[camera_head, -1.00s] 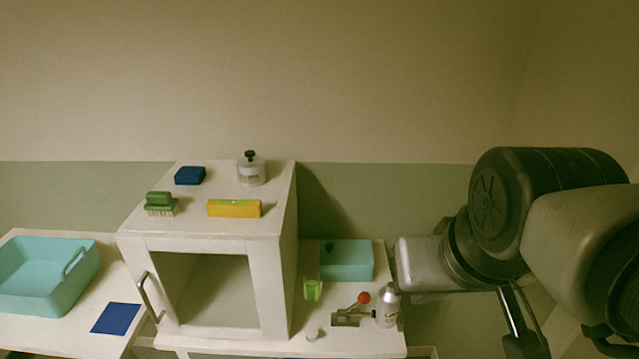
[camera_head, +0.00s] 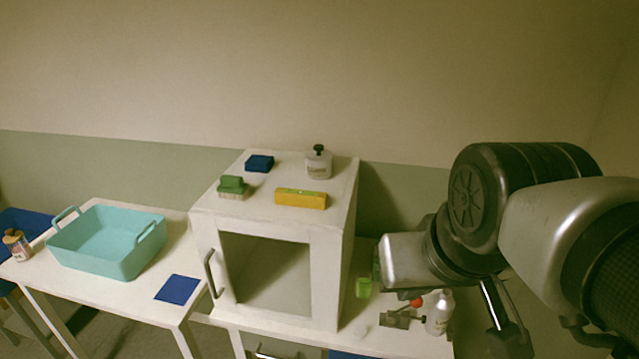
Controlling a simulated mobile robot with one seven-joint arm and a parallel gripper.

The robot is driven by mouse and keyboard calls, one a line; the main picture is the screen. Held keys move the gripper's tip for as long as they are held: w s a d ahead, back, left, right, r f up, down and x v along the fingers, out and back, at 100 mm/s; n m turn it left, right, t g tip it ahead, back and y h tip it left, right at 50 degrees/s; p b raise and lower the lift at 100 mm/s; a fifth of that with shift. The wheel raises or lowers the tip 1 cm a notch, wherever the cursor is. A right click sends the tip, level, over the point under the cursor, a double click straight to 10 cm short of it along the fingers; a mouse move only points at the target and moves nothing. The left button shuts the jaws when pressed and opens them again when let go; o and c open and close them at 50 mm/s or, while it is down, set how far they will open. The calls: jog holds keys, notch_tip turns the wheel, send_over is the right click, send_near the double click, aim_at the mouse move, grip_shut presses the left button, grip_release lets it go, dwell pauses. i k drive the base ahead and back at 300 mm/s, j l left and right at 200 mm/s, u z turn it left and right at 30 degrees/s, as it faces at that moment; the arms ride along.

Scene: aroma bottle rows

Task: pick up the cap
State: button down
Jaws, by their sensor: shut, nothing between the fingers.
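A small pale piece (camera_head: 360,331), which may be the cap, lies on the right table in front of the green cup (camera_head: 363,288). It is too small and faint to tell for sure. My arm fills the right side, over the right table and well above the pale piece. My gripper's fingers do not show in this view.
A white cabinet (camera_head: 336,262) with a handled front stands left of the pale piece. A red-knobbed device (camera_head: 400,318) stands beside the white bottle. A turquoise basket (camera_head: 105,245) sits on the left table.

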aim_at(361, 330)
jog(key=l+u, duration=0.15)
jog(key=i+j+z, duration=0.15)
jog(key=z, duration=0.25)
jog(key=i+j+z, duration=0.1)
jog(key=j+z, duration=0.45)
jog(key=z, duration=0.25)
jog(key=i, duration=0.05)
